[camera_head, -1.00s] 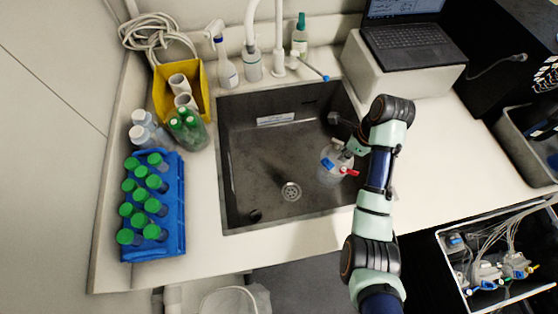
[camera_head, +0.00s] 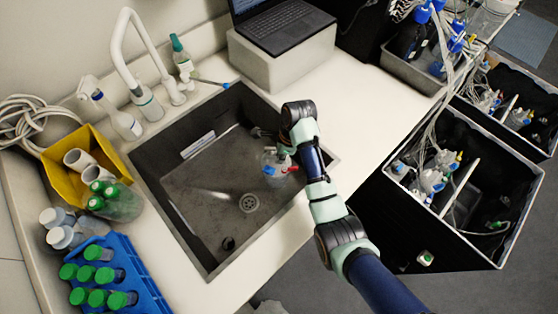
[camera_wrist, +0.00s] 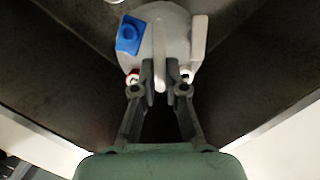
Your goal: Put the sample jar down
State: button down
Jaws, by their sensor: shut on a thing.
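The sample jar (camera_head: 276,167) is clear, with a grey lid that carries a blue fitting and a red fitting. In the head view it is at the right part of the dark sink, seen from above. The wrist view shows its round grey lid (camera_wrist: 165,35), with the blue fitting at left. My gripper (camera_wrist: 165,82) is shut on the upright grip at the middle of the lid. In the head view my gripper (camera_head: 284,150) is partly hidden by my arm. I cannot tell whether the jar touches the sink floor.
The sink (camera_head: 205,215) has a drain and raised edges around the jar. A blue rack (camera_head: 125,275) of green-capped bottles stands at left. A laptop (camera_head: 280,25) sits on a white block behind. Open black bins (camera_head: 460,190) with tubed jars are at right. White counter between sink and bins is clear.

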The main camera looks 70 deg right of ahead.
jog(key=shift+s+x, duration=0.15)
jog(key=shift+x, duration=0.75)
jog(key=shift+s+x, duration=0.2)
jog(key=shift+x, duration=0.65)
jog(key=shift+f, duration=0.15)
jog(key=c, duration=1.2)
grip_release()
jog(key=shift+f, duration=0.1)
jog(key=p+v, duration=0.2)
jog(key=v, duration=0.9)
jog(key=shift+r, duration=0.35)
jog(key=shift+s+r+p, duration=0.1)
jog(key=shift+r+p, duration=0.3)
jog(key=shift+p, duration=0.2)
jog(key=shift+f, duration=0.1)
